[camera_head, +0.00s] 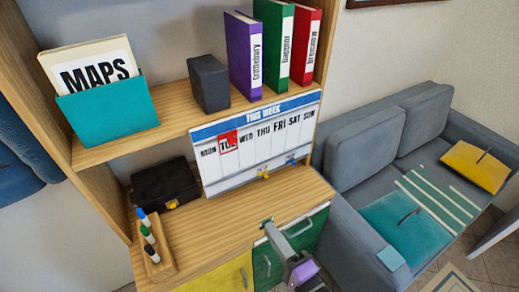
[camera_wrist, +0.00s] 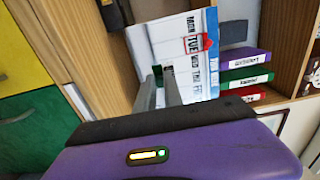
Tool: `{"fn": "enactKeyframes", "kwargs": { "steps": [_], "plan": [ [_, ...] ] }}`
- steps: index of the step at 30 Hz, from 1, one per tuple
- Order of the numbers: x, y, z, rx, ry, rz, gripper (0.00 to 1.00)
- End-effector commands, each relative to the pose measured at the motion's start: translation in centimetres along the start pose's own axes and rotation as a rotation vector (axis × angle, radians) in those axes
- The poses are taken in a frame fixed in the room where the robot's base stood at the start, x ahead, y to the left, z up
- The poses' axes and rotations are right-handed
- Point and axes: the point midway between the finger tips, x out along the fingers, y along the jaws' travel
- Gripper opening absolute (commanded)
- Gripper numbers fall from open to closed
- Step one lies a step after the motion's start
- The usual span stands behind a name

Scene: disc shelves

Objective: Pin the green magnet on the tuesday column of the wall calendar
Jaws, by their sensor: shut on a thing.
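The wall calendar (camera_head: 258,150), headed THIS WEEK, leans at the back of the desk top under the shelf. Its TUE heading (camera_head: 228,142) is marked red, second from the left; it also shows, turned on its side, in the wrist view (camera_wrist: 194,45). My gripper (camera_head: 267,222) is in front of and below the calendar, over the front edge of the desk.
A yellow magnet (camera_head: 264,175) and a blue magnet (camera_head: 291,160) sit low on the calendar. A black box (camera_head: 165,184) and a marker holder (camera_head: 154,255) stand to the left. Binders (camera_head: 280,45) stand on the shelf above. A sofa (camera_head: 365,150) is at right.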

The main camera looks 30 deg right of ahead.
Motion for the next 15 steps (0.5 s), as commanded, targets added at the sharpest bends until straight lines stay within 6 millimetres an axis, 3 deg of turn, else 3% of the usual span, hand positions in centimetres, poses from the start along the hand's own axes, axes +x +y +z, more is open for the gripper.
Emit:
{"fn": "enactKeyframes", "kwargs": {
  "steps": [8,15],
  "plan": [
    [0.8,-0.5,-0.1,-0.015,0.005,-0.006,0.00],
    [6.8,-1.9,-0.1,-0.050,0.002,-0.010,0.00]
  ]
}}
